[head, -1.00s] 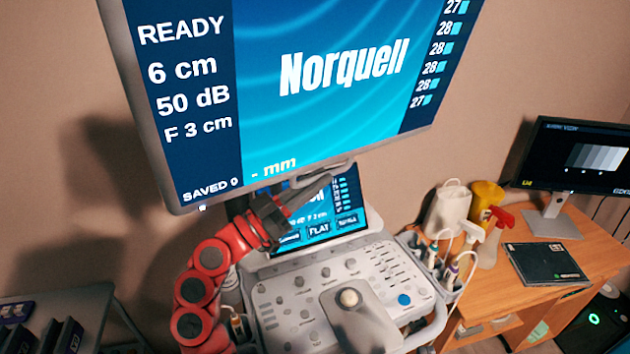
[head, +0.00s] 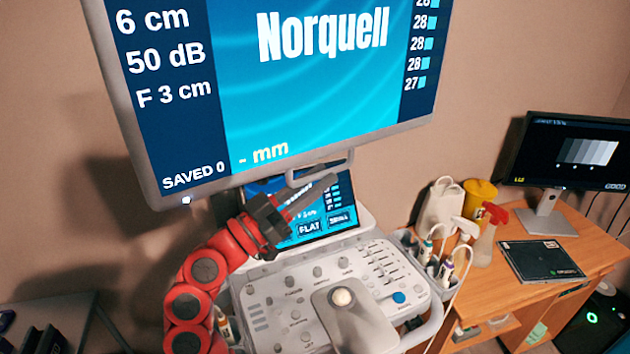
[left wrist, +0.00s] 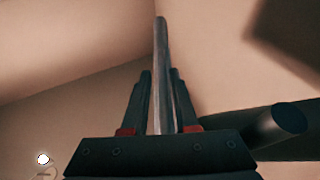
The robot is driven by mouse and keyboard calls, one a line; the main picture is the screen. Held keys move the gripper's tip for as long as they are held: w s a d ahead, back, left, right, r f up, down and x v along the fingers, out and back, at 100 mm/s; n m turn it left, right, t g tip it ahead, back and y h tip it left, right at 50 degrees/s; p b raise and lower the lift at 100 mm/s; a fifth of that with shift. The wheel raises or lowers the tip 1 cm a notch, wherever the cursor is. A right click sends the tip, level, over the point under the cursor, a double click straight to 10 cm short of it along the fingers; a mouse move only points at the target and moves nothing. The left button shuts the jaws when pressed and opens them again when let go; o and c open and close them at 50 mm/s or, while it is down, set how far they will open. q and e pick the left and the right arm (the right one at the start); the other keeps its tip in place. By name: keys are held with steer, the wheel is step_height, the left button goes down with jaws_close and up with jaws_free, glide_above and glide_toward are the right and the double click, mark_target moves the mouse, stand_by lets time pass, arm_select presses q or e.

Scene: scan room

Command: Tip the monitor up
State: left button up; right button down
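The large Norquell monitor (head: 300,100) fills the top of the head view, its face slanted and its upper part cut off. A pale loop handle (head: 352,158) hangs under its lower edge. My left gripper (head: 278,213) is below this edge, in front of the small console screen (head: 335,222). It appears shut on a slim grey bar (head: 318,192), which points up and right to just below the handle; contact is unclear. In the left wrist view the bar (left wrist: 160,55) stands between the fingers and reaches past their tips. My right gripper is not in view.
The console panel (head: 290,290) with its trackball (head: 342,297) lies below. Bottles and probes stand at its right. A wooden desk (head: 590,245) holds a second monitor (head: 565,150) and a dark flat case (head: 540,262). Bare wall is behind.

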arm_select(q)
steer(key=shift+a, duration=0.1)
steer(key=shift+a, duration=0.1)
steer(key=shift+s+a+f+t, duration=0.1)
steer(key=shift+a+f+t, duration=0.1)
steer(key=shift+t, duration=0.1)
steer(key=b+v, duration=0.7)
steer(key=v, duration=0.9)
steer(key=shift+s+a+b, duration=0.2)
steer(key=shift+a+b, duration=0.1)
steer(key=shift+b, duration=0.05)
